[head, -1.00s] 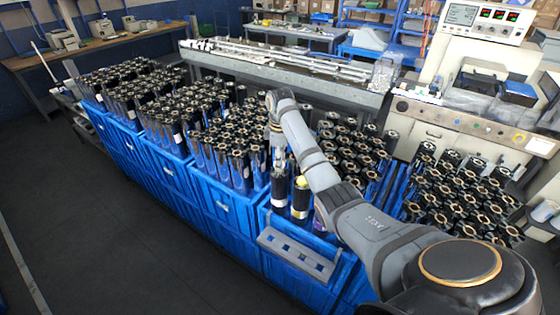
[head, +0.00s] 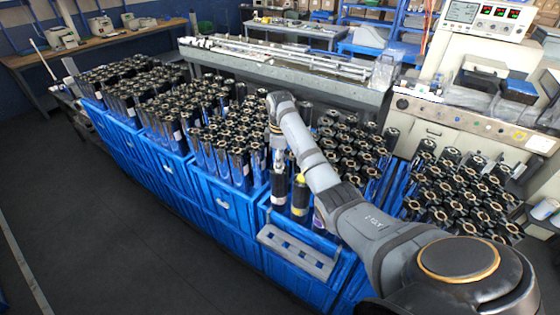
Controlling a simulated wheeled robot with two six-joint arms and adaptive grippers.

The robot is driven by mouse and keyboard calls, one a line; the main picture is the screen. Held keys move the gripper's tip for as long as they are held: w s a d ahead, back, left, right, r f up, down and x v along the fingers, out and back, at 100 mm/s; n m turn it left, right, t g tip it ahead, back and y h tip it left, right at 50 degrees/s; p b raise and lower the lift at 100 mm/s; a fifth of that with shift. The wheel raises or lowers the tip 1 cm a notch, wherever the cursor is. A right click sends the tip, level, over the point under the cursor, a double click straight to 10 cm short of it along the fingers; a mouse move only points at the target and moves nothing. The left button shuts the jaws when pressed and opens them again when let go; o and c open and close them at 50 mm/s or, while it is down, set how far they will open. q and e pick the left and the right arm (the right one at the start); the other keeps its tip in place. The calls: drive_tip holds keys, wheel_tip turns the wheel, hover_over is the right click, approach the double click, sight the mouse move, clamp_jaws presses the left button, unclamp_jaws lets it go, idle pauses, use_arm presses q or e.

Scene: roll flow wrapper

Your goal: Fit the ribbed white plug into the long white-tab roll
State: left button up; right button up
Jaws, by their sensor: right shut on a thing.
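My right arm reaches in from the lower right, and its right gripper (head: 280,162) points down over the long dark roll with a white band (head: 278,188). That roll stands upright at the front of the blue crates. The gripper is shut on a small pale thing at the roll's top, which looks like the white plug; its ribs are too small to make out. I cannot tell whether the plug is inside the roll's mouth or just on it. My left gripper is not in view.
A roll with a yellow top (head: 300,192) stands close on the right of the white-band roll. A slotted grey rack (head: 297,252) is in front. Blue crates (head: 228,205) packed with dark rolls surround the spot. The floor at left is clear.

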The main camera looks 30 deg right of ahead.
drive_tip(key=shift+f, duration=0.3)
drive_tip(key=o, duration=0.6)
